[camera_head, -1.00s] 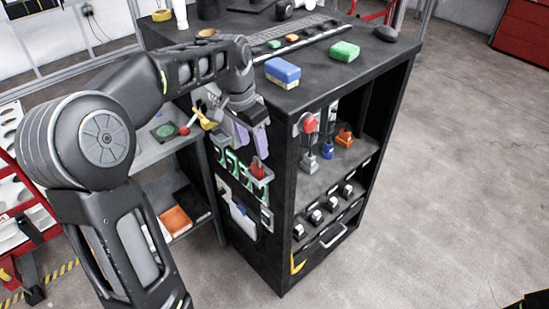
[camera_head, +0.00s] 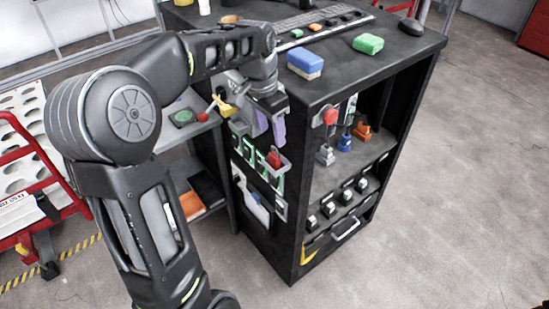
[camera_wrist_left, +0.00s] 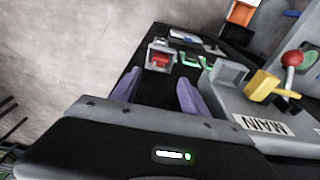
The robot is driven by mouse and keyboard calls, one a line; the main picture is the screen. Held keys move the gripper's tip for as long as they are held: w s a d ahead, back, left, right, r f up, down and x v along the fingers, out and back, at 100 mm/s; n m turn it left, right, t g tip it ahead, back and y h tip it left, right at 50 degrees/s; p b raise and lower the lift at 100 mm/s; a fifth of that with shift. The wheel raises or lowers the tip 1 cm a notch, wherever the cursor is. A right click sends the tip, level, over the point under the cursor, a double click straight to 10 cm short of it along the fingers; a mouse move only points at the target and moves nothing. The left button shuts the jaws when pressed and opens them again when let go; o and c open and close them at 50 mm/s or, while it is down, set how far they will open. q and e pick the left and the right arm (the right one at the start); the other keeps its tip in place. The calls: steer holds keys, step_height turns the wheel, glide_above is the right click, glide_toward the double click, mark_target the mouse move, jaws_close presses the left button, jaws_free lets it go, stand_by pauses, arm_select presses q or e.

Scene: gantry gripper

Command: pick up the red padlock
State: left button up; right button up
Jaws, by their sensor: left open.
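The red padlock (camera_head: 274,158) sits in a small grey metal bracket on the left side of the black cabinet. It shows in the left wrist view (camera_wrist_left: 160,59) beyond the fingertips, as a red body inside the bracket. My left gripper (camera_head: 269,124) is open, with two purple fingers apart and nothing between them. In the head view it is just above the padlock. In the left wrist view the padlock lies ahead of the gap between the fingers (camera_wrist_left: 159,88), with space between. My right gripper is not in view.
The black cabinet (camera_head: 385,62) carries a blue sponge-like block (camera_head: 306,63) and a green one (camera_head: 368,44). Open floor (camera_head: 460,190) lies right of the cabinet.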

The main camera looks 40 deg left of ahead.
mark_target(274, 147)
arm_select(q)
steer(key=shift+f, duration=0.15)
steer(key=f, duration=0.3)
steer(key=f+p, duration=0.1)
steer(key=f, duration=0.1)
steer(key=shift+w+d, duration=0.1)
steer(key=shift+w, duration=0.3)
steer(key=shift+r, duration=0.1)
steer(key=shift+c, duration=0.5)
jaws_close()
stand_by(0.7)
